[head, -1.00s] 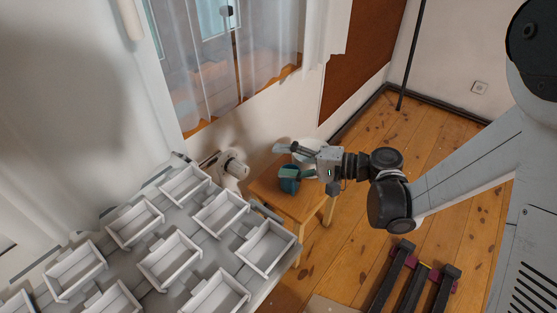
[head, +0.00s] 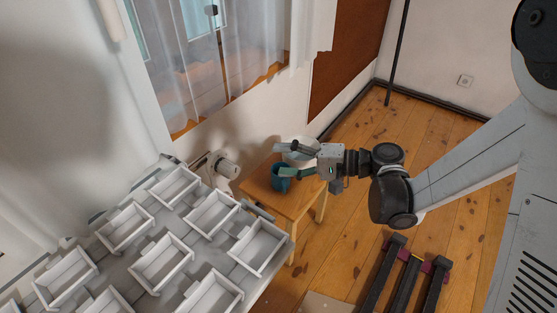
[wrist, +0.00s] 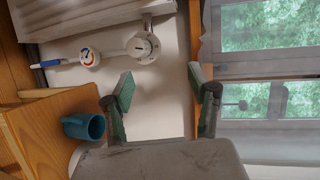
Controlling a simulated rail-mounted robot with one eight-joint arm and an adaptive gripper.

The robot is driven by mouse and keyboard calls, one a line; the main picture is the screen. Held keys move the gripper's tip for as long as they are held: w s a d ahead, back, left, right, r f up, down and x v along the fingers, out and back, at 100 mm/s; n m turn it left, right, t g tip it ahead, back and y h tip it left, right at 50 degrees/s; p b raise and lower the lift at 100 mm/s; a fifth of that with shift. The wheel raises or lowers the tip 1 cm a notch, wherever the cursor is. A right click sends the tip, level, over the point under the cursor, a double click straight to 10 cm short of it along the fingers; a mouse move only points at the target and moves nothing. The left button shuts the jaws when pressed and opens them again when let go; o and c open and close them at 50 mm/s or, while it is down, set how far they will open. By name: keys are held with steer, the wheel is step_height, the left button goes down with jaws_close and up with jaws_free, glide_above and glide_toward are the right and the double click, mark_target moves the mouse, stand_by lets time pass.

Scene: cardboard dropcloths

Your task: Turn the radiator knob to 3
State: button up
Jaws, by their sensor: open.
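A white round radiator knob (head: 228,168) sticks out near the wall, just past the far end of the grey tray surface. In the wrist view the knob (wrist: 143,47) shows a round face with a small dark mark; I cannot read its setting. A thin white pipe joins it to a second round white part (wrist: 89,57) with red and blue marks. My gripper (head: 283,157) is open and empty, to the right of the knob and apart from it. In the wrist view its two teal-padded fingers (wrist: 160,82) stand wide apart, just below the knob in the picture.
A teal mug (head: 281,182) stands on a small wooden table (head: 263,190) below my gripper. Grey surface with several white trays (head: 162,262) fills the lower left. A curtained window (head: 200,60) is above.

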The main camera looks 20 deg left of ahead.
mark_target(235, 172)
steer(key=w+d+f+n+t+h, duration=0.3)
steer(key=w+d+f+t+h, duration=0.35)
steer(key=w+f, duration=0.35)
steer(key=w+d+r+n+t+h, duration=0.4)
steer(key=w+d+r+n+t, duration=0.2)
steer(key=w+r+n+t, duration=0.3)
steer(key=s+a+r+n+y, duration=0.8)
steer(key=s+a+r+n, duration=0.15)
steer(key=n, duration=1.05)
steer(key=s+a+f+n+g, duration=0.45)
steer(key=s+f+n, duration=0.2)
steer(key=n, duration=0.25)
steer(key=s+a+f+n+g, duration=0.3)
steer(key=s+f+n+g, duration=0.3)
steer(key=s+n, duration=0.25)
steer(key=shift+n, duration=0.25)
steer(key=x, duration=0.4)
steer(key=w+x, duration=0.1)
steer(key=x, duration=0.7)
steer(key=shift+w+a, duration=0.25)
steer(key=shift+a, duration=0.05)
